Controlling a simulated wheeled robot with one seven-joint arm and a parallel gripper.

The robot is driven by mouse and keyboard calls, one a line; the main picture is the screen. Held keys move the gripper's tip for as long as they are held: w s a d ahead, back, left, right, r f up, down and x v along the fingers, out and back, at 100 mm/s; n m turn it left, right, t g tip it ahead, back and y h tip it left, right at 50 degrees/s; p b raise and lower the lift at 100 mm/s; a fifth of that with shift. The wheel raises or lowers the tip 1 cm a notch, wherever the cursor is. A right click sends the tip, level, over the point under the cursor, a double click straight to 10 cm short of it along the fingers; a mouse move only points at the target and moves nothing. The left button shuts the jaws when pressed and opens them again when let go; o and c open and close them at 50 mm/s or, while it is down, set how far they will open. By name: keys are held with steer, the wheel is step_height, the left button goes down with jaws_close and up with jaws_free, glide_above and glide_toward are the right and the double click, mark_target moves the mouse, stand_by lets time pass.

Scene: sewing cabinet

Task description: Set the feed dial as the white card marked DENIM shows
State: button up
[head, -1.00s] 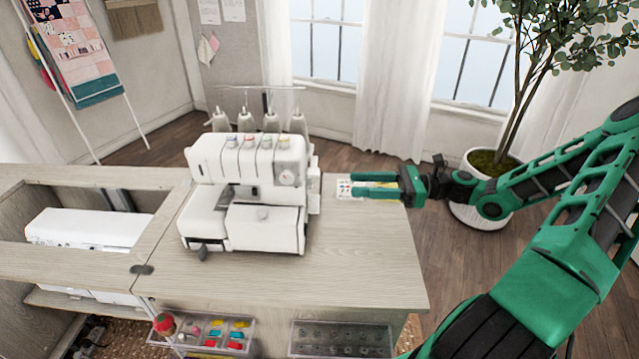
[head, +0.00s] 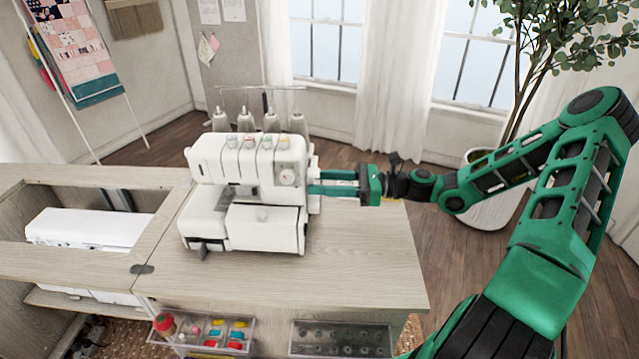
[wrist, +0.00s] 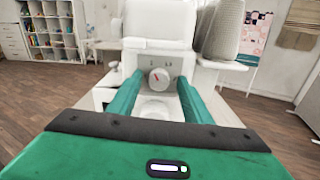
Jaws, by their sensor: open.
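The white sewing machine (head: 255,215) stands on the cabinet top. In the wrist view, a small round dial with a red pointer (wrist: 159,77) shows on its side, with small dark marks above it; the marks are too small to read. The pointer leans slightly left of straight up. My gripper (head: 310,182) is at the machine's right side, open, its green fingers (wrist: 158,86) on either side of the dial in the wrist view. I cannot tell whether they touch the machine. I cannot make out a card marked DENIM; my gripper covers part of the cabinet top.
Another dial (head: 287,177) is on the machine's front. Thread cones (head: 271,122) stand behind it. A tray of coloured spools (head: 215,333) and a tray of small round items (head: 340,340) hang at the cabinet's front. The cabinet top (head: 360,265) is clear at front right.

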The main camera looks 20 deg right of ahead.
steer(key=shift+c, duration=0.4)
steer(key=c, duration=1)
steer(key=shift+a, duration=0.1)
steer(key=shift+n, duration=0.3)
steer(key=n, duration=1.1)
steer(key=shift+d, duration=0.25)
